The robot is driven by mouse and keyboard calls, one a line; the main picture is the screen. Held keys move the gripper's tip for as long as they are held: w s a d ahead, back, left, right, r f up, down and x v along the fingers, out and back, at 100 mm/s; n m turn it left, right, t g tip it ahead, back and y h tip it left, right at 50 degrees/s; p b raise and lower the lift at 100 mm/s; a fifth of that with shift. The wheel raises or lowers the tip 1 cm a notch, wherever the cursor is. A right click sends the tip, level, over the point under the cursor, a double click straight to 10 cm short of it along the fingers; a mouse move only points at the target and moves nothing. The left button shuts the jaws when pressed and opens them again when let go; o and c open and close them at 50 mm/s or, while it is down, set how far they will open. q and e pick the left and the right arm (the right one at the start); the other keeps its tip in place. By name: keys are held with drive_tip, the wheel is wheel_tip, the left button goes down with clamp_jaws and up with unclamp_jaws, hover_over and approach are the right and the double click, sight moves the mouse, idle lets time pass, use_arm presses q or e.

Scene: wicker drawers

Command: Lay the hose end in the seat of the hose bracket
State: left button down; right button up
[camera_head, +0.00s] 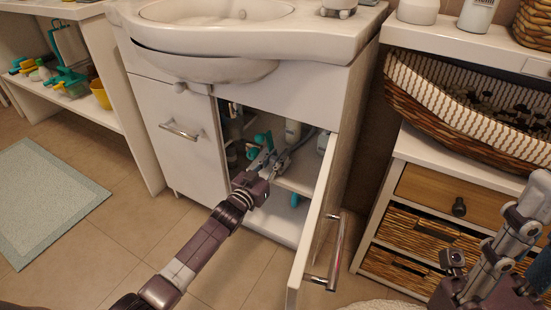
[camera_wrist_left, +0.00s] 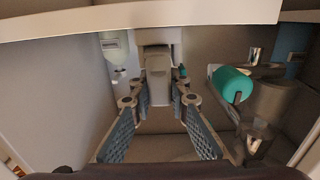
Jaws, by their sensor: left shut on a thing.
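My left gripper (camera_head: 273,160) reaches through the open cabinet door under the sink. In the left wrist view its two ribbed fingers (camera_wrist_left: 162,102) converge on a grey blocky piece (camera_wrist_left: 157,66), which looks like the hose end. A grey hose (camera_head: 304,138) shows beside the gripper in the head view. I cannot pick out the hose bracket or its seat for certain, and the hold hides part of the piece. My right gripper (camera_head: 453,261) is at the lower right, outside the cabinet, its jaw state unclear.
The open cabinet door (camera_head: 314,215) stands just right of my left arm. A teal cylinder (camera_wrist_left: 232,84) is right of the fingers in the wrist view. A white bottle (camera_head: 293,132) stands inside behind the gripper. The wicker drawer unit (camera_head: 420,233) is to the right.

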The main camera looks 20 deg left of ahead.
use_arm(q)
drive_tip(key=shift+f, duration=0.15)
drive_tip(key=c, duration=1.8)
unclamp_jaws()
drive_tip(key=shift+o, duration=0.2)
